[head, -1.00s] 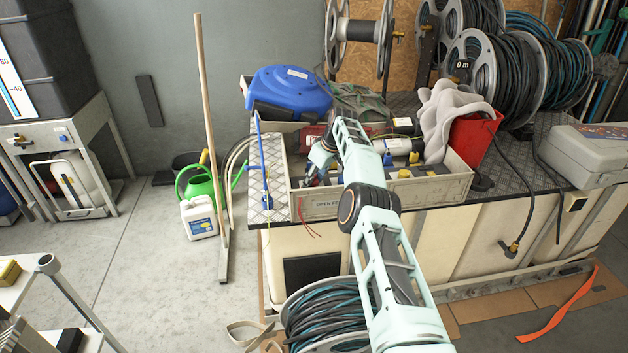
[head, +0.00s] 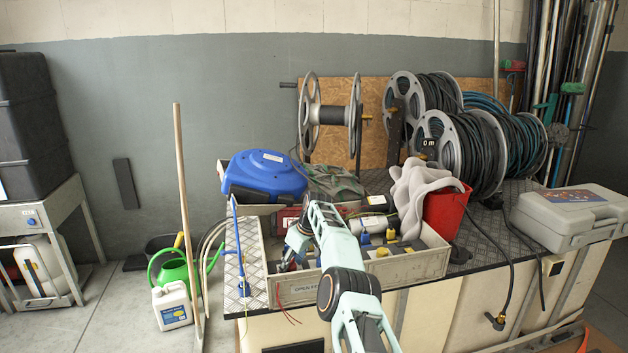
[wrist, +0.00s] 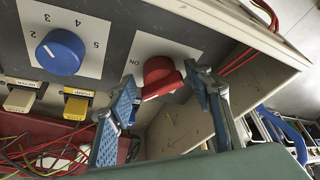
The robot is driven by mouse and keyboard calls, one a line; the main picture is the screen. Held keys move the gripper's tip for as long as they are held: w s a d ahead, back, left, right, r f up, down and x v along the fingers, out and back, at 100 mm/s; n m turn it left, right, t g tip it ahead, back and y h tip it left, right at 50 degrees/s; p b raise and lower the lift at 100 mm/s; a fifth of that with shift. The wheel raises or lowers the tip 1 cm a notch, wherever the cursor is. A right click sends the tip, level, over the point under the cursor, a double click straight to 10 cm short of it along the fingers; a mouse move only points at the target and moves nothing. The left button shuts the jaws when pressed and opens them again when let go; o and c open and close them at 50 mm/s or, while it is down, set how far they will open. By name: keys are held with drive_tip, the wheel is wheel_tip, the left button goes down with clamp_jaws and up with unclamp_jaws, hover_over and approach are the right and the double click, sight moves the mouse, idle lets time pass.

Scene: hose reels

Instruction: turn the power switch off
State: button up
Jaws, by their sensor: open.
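In the head view, my gripper (head: 289,258) reaches down into the left end of the open crate (head: 420,266). The switch cannot be made out there.
A blue knob (wrist: 61,52) with numbers and yellow-labelled switches (wrist: 77,105) share the panel. Red and yellow wires (wrist: 45,152) lie below.

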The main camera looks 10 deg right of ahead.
drive_tip(key=shift+m, duration=0.4)
drive_tip(key=shift+h, duration=0.3)
